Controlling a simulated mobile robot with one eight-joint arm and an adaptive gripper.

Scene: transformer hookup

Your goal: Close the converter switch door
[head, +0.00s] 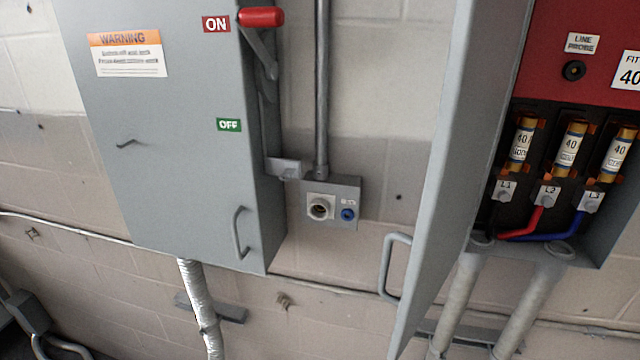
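A grey door (447,170) on the right-hand box stands open, swung out from the box's left side toward me and seen nearly edge-on. A grey bar handle (394,268) sticks out to the left from its lower part. I see no label on it naming the converter switch. Inside the open box are a red panel (570,50) and three fuses (568,146) marked 40, above terminals labelled L1, L2 and L3. My gripper is not in this view.
A closed grey box (170,170) with a warning label hangs at left; its red-tipped lever (261,17) is beside the ON label. A small socket box (334,203) sits on the wall between. Conduits (530,300) run down from the open box.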

